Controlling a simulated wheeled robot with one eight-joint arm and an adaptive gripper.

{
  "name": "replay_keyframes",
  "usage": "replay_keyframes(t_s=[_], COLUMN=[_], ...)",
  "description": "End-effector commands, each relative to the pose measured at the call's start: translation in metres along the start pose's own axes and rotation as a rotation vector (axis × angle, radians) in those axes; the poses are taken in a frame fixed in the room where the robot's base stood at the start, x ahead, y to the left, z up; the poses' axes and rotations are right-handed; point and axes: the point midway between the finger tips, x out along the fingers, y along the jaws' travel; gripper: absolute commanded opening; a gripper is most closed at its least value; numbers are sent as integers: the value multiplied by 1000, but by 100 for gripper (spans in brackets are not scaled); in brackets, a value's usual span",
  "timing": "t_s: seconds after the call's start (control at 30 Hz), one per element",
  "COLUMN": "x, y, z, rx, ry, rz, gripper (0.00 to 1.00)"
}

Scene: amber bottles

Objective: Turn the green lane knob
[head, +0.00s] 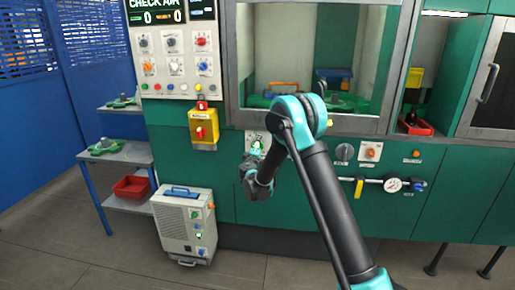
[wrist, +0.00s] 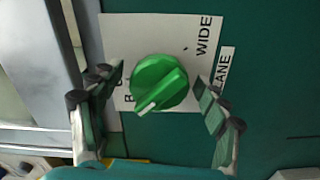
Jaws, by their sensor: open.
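The green lane knob (wrist: 160,84) is a round dial with a raised grip ridge and a white pointer mark. The knob also shows in the head view (head: 256,146), partly behind my arm. My gripper (wrist: 158,88) is open, with one finger on each side of the knob. Gaps show between the fingers and the knob. The pointer mark faces the lower left in the wrist view. My gripper in the head view (head: 252,168) is small, and its fingers are hard to make out.
A black knob (head: 344,152) and an orange knob (head: 370,152) are on the panel to the right. A yellow handle and gauge (head: 392,185) stick out below them. A yellow switch box (head: 204,128) is at the left. A metal window frame (wrist: 57,70) runs beside my gripper.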

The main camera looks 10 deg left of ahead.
Motion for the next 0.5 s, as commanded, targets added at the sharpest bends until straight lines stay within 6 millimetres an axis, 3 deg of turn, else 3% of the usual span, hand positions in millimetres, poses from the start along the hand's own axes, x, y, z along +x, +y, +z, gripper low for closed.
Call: replay_keyframes(t_s=[0.17,0.5], x=[-10,-76], y=[0,0], z=[0,-1], rx=[0,0], ry=[1,3], rz=[0,-1], gripper=[75,75])
